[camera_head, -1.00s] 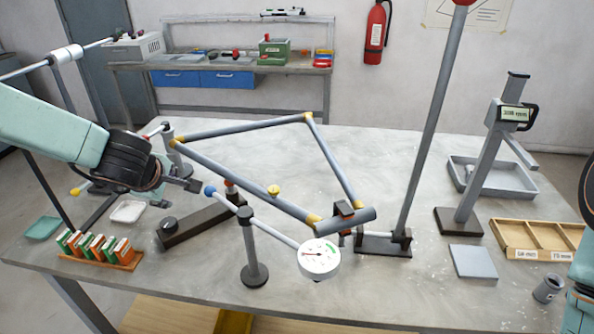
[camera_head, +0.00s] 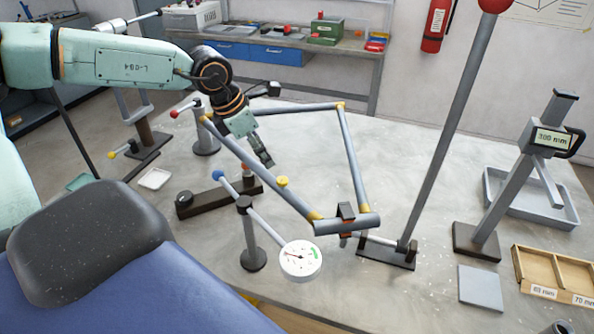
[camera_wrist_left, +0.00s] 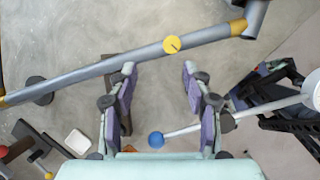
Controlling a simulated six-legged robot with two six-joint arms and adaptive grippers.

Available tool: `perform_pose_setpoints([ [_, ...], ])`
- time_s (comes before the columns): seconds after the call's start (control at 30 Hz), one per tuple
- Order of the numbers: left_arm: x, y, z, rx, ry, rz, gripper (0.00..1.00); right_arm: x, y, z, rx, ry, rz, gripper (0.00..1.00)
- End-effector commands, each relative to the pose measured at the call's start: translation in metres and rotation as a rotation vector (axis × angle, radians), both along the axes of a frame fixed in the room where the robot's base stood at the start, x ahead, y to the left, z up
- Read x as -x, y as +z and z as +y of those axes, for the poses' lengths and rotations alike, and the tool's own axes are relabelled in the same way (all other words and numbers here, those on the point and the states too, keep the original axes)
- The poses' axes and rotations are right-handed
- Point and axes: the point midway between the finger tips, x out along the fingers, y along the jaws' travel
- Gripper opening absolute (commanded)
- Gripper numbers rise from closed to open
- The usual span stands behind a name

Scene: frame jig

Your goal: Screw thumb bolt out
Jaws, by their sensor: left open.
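The yellow round-headed thumb bolt (camera_head: 282,182) stands on the long near tube of the grey bicycle-like frame (camera_head: 232,146). In the left wrist view the bolt (camera_wrist_left: 172,44) is a yellow disc with a dark slot mark. My left gripper (camera_head: 264,158) points down above the tube, up and left of the bolt in the head view. In the left wrist view its two purple-padded fingers (camera_wrist_left: 158,74) are spread with nothing between them. The bolt lies just beyond the fingertips there, apart from them. My right gripper is out of view.
A dial gauge (camera_head: 300,261) on a rod with a blue ball end (camera_head: 218,175) stands close in front of the frame. A tall grey post (camera_head: 445,130) and a height gauge (camera_head: 520,175) stand at right.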

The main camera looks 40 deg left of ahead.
Motion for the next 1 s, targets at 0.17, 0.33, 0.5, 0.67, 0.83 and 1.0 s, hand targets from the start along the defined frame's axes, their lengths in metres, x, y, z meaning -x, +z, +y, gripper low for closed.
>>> perform_pose_setpoints([
  [0.17,0.009,0.0,-0.005,0.056,0.014,0.031,0.5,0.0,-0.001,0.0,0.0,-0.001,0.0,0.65],
  [0.33,0.011,-0.008,-0.001,0.049,0.009,0.035,0.5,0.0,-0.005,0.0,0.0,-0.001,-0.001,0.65],
  [0.5,0.007,-0.025,-0.003,0.046,0.01,0.038,0.5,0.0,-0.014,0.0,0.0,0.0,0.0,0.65],
  [0.67,-0.002,-0.043,-0.008,0.046,0.007,0.041,0.5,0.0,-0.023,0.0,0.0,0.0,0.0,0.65],
  [0.83,-0.01,-0.061,-0.013,0.048,0.008,0.038,0.5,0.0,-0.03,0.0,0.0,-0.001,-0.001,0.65],
  [1.0,-0.016,-0.071,-0.017,0.049,0.007,0.036,0.5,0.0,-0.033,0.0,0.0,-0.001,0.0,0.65],
])
